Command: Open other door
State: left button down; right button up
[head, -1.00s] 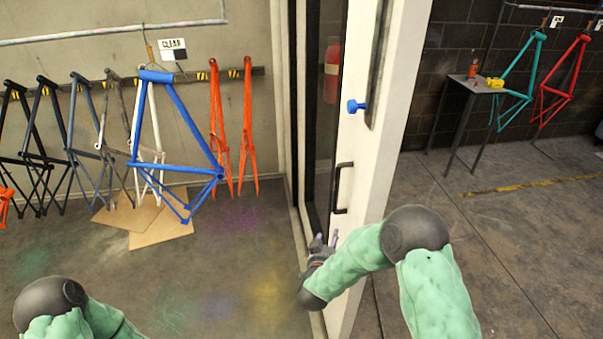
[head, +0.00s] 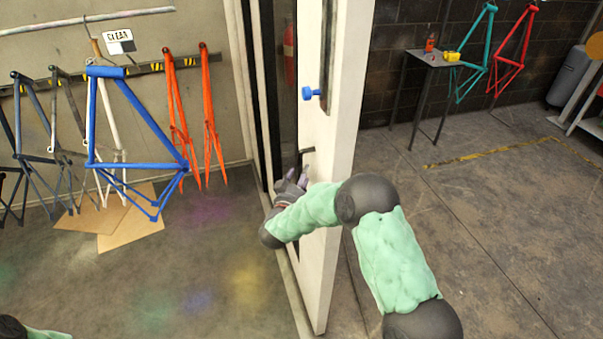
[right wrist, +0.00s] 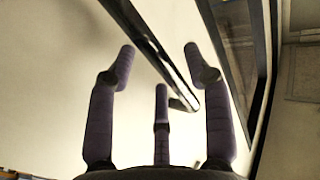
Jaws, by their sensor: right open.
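My left gripper is out of view.
A blue bike frame (head: 140,120) hangs left of the door, with orange forks (head: 180,120) on the wall behind. A small table (head: 433,60) and teal and red frames stand far right. Floor right of the door is clear.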

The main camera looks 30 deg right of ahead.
jog(key=shift+x, duration=1)
grip_shut()
